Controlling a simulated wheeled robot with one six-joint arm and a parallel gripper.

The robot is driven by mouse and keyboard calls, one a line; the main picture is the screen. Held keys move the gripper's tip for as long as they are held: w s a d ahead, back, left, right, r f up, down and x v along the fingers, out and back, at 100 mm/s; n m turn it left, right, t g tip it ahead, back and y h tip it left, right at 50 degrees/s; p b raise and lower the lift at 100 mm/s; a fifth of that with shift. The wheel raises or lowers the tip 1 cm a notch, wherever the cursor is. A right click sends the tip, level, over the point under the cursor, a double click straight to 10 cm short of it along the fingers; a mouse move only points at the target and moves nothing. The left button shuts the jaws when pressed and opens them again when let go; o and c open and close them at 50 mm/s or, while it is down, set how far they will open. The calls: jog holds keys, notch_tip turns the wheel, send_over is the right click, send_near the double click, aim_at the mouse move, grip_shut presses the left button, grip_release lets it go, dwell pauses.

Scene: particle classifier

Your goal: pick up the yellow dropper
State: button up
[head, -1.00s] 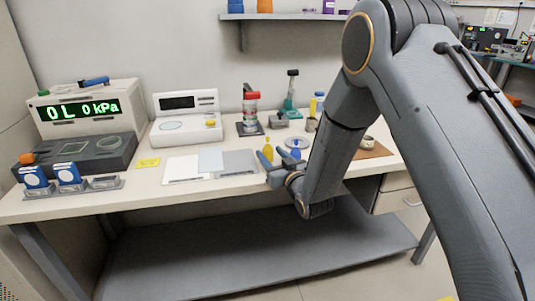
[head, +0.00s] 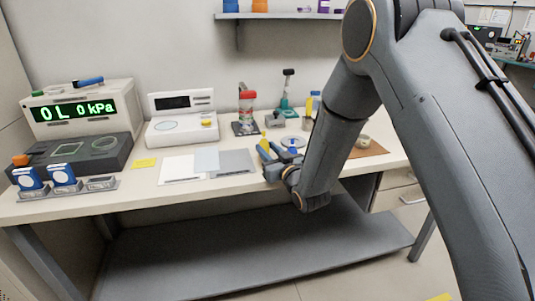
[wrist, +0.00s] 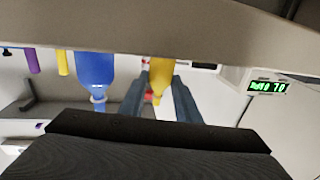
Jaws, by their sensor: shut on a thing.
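The yellow dropper (head: 264,143) stands near the front of the bench, in the middle of the head view, its lower part hidden by my gripper (head: 269,155). In the wrist view, which is upside down, the yellow dropper (wrist: 160,72) sits between the two fingers of my gripper (wrist: 159,100), which are shut on it. In the head view I cannot tell whether it is clear of the bench top. A blue dropper (wrist: 95,72) stands close beside it and also shows in the head view (head: 293,146).
A grey mat (head: 236,161) and white sheets lie left of my gripper. A white scale (head: 181,128) and a pressure display (head: 80,113) stand further left. A red-capped device (head: 246,105) stands behind. A brown mat (head: 368,150) lies right of my arm.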

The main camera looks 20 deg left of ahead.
notch_tip(320, 180, up, 8)
dwell(0.9)
jog(key=shift+r, duration=0.15)
jog(key=shift+d, duration=0.1)
